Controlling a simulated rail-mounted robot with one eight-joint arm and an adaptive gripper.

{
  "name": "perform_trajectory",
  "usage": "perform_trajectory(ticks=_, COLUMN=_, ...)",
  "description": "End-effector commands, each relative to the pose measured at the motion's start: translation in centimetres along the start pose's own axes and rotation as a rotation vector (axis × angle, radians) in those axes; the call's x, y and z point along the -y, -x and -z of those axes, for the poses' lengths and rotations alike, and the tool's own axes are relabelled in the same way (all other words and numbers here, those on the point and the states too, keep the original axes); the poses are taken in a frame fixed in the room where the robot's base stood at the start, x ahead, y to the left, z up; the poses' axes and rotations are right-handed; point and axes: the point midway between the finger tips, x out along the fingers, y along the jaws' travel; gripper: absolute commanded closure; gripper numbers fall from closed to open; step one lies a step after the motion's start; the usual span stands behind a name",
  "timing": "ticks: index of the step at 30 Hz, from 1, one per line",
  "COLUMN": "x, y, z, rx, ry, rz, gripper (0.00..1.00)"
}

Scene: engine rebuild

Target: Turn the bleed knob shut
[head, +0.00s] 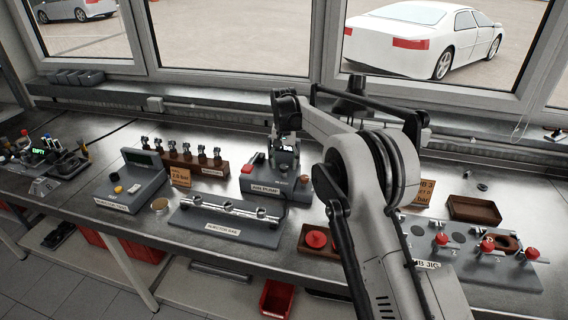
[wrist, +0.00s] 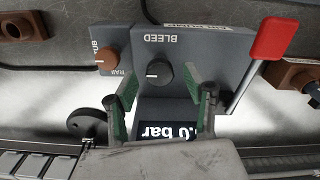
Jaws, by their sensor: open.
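The bleed knob (wrist: 158,73) is a round black knob with a pale pointer mark, on a grey panel labelled BLEED in the wrist view. The label appears upside down there. My gripper (wrist: 160,88) is open, with one green-padded finger on each side of the knob in the picture. I cannot tell whether either finger touches it. Nothing is held. A dark display (wrist: 168,132) partly hidden below reads about ".0 bar". In the head view, my gripper (head: 287,132) is over the back of the grey air pump box (head: 262,189); the knob is not clear there.
A red-tipped lever (wrist: 272,40) stands right of the knob in the wrist view. A brown knob (wrist: 106,58) on a neighbouring panel is to the left. In the head view, the injector rail (head: 225,209) stands front left of the pump, and a row of injectors (head: 195,158) behind left.

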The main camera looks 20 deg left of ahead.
Motion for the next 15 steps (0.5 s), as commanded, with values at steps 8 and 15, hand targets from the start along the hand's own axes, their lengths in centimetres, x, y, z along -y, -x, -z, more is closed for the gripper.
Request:
perform_trajectory(ticks=8, x=-0.01, y=-0.94, z=-0.02, rx=0.0, ry=0.0, rz=0.0, gripper=0.53)
perform_trajectory(ticks=15, x=-0.01, y=-0.92, z=-0.02, rx=0.0, ry=0.0, rz=0.0, gripper=0.64)
